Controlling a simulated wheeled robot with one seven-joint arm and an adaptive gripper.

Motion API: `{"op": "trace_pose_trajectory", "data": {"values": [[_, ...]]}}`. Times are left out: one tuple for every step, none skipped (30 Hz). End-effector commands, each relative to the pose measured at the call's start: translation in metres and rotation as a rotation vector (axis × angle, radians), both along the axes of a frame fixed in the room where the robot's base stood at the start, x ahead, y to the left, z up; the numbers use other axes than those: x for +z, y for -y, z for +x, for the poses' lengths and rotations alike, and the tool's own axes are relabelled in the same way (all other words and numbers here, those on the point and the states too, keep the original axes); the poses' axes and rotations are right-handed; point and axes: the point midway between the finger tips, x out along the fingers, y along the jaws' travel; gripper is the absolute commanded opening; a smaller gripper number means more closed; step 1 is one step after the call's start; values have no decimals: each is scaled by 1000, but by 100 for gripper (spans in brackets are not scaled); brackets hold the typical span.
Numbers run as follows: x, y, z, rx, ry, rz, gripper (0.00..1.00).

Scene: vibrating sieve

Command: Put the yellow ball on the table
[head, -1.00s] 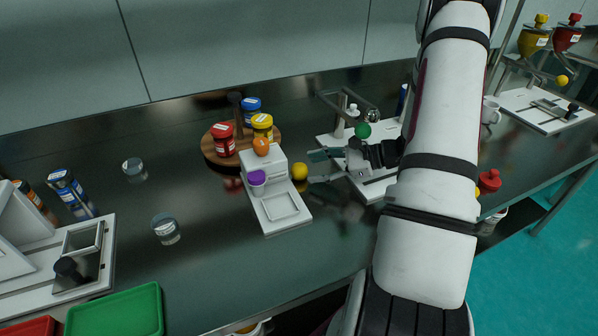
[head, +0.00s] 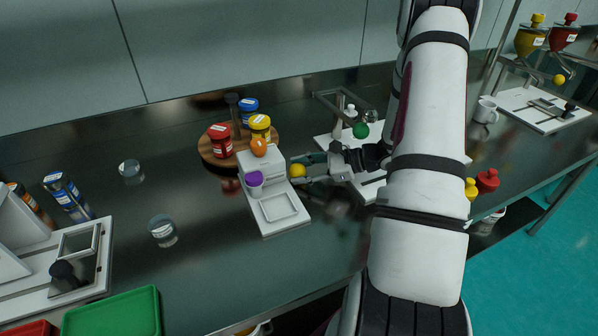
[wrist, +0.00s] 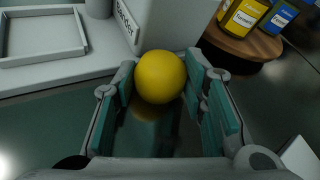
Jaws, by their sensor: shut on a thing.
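The yellow ball (head: 297,171) is beside the right side of a white machine. In the wrist view the yellow ball (wrist: 160,77) sits between the teal finger pads of my gripper (wrist: 163,84). In the head view my gripper (head: 306,170) reaches in from the right and is shut on the ball. The ball is low over the dark table (head: 215,270); I cannot tell whether it touches the surface.
A green ball (head: 361,130) is on a stand behind my gripper. The table front is clear beside a green tray (head: 115,315).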

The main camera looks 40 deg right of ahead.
Motion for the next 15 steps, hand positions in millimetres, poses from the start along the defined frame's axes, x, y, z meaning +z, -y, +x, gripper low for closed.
{"op": "trace_pose_trajectory", "data": {"values": [[1,0,0,0,0,0,6],[1,0,0,0,0,0,6],[3,0,0,-1,0,0,6],[4,0,0,-1,1,-1,6],[6,0,0,-1,1,-1,6],[9,0,0,-1,1,-1,6],[11,0,0,0,2,-1,6],[15,1,0,0,2,-2,6],[20,0,0,0,2,-3,6],[24,0,0,0,2,-3,6],[29,1,0,-1,2,-3,6],[36,0,0,0,2,-4,6],[39,-1,-2,0,1,-2,6],[36,-6,-8,-1,-2,3,6],[36,-11,-15,-2,-3,4,6]]}}
